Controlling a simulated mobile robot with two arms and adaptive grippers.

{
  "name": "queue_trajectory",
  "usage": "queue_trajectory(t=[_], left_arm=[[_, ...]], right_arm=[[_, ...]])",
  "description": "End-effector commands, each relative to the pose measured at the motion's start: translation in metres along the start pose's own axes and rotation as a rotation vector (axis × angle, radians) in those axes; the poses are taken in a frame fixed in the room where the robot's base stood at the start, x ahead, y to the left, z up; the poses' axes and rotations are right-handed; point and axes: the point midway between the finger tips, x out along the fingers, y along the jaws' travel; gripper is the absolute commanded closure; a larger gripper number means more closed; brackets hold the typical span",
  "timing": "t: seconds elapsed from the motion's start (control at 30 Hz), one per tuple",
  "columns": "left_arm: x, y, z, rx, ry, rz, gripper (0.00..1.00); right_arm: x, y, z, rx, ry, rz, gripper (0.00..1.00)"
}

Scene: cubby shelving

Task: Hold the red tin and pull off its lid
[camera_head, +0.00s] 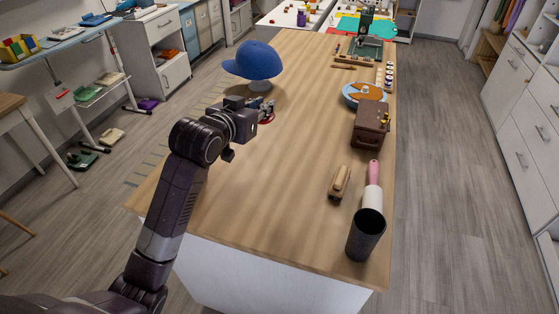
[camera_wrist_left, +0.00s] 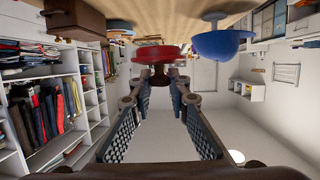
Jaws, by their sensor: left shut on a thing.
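A round red tin (camera_head: 267,120) is by the left edge of the wooden table, mostly hidden under my left gripper (camera_head: 267,109). In the left wrist view, which is upside down, the red tin (camera_wrist_left: 156,53) shows as a squat red shape with a small dark knob (camera_wrist_left: 158,72) on its lid side. The fingertips of my left gripper (camera_wrist_left: 159,82) are closed in on this knob. I cannot make out a seam between the lid and the tin. My right gripper is not in view.
A blue cap (camera_head: 252,61) on a stand is just behind the left gripper. The table's middle (camera_head: 285,165) is clear.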

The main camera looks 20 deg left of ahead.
Motion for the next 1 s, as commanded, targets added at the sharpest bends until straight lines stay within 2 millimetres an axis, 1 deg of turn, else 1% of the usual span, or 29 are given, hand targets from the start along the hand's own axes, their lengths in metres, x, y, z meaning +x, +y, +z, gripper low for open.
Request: queue_trajectory(t=[0.03,0.1,0.2,0.27,0.37,0.7,0.8,0.9,1.0], left_arm=[[0.003,0.0,-0.012,-0.007,0.006,-0.025,1.0],[0.006,-0.002,-0.021,-0.016,0.002,-0.054,1.0],[0.008,-0.003,-0.028,-0.024,-0.001,-0.08,1.0],[0.009,-0.003,-0.027,-0.027,-0.004,-0.086,1.0],[0.014,-0.004,-0.011,-0.029,-0.009,-0.091,1.0],[0.04,-0.004,0.076,-0.027,-0.01,-0.09,1.0],[0.047,-0.004,0.097,-0.028,-0.008,-0.089,1.0],[0.051,-0.004,0.111,-0.027,-0.005,-0.089,1.0],[0.054,-0.004,0.118,-0.027,-0.003,-0.089,1.0]], right_arm=[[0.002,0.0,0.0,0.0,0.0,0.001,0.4],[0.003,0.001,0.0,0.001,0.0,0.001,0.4],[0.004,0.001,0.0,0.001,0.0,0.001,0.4],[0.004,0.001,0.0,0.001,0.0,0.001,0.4],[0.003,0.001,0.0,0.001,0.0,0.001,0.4],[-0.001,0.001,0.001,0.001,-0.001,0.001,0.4],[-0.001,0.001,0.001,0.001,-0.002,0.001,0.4],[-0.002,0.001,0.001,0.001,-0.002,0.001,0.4],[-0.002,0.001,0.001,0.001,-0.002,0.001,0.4]])
